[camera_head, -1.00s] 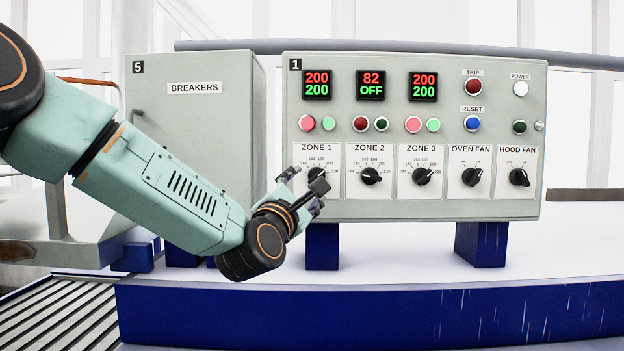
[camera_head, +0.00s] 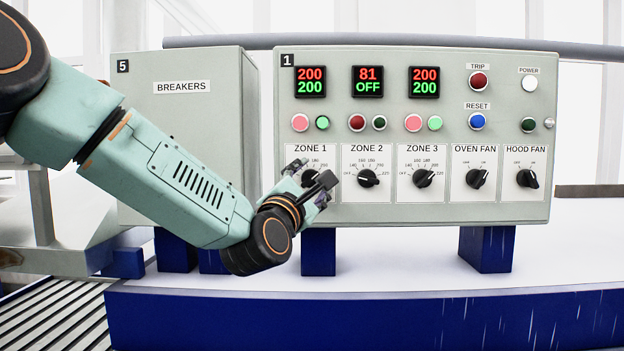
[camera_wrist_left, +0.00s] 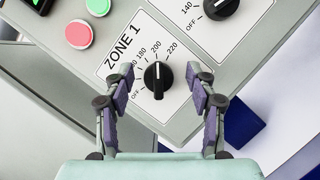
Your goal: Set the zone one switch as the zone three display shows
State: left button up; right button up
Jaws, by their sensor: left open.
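The zone 1 switch (camera_head: 309,177) is a black rotary knob on the grey control panel, partly hidden by my left gripper (camera_head: 312,183) in the head view. In the left wrist view the zone 1 switch (camera_wrist_left: 158,77) lies just beyond and between the fingertips of my left gripper (camera_wrist_left: 162,90), apart from them. Its white line appears to point near 200. The left gripper is open and empty. The zone 3 display (camera_head: 424,82) shows red 200 above green 200. The zone 1 display (camera_head: 310,82) shows the same. My right gripper is out of view.
The zone 2 switch (camera_head: 367,178) and zone 3 switch (camera_head: 423,179) sit to the right on the panel. The zone 2 display (camera_head: 367,81) reads 81 above OFF. A breakers cabinet (camera_head: 180,125) stands left of the panel, behind my left arm.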

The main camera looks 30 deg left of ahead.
pick_arm(q)
jog(key=shift+d, duration=0.15)
jog(key=shift+w+a+f, duration=0.15)
jog(key=shift+a, duration=0.25)
jog(key=shift+w+a+f, duration=0.1)
jog(key=shift+a, duration=0.5)
jog(key=shift+c, duration=0.8)
jog(key=shift+s+d+r, duration=0.25)
jog(key=shift+s+d, duration=0.1)
jog(key=shift+d, duration=0.35)
jog(key=c, duration=0.4)
jog(key=shift+d, duration=0.1)
jog(key=shift+c, duration=1.1)
jog(key=shift+a, duration=0.2)
jog(key=shift+c, duration=2)
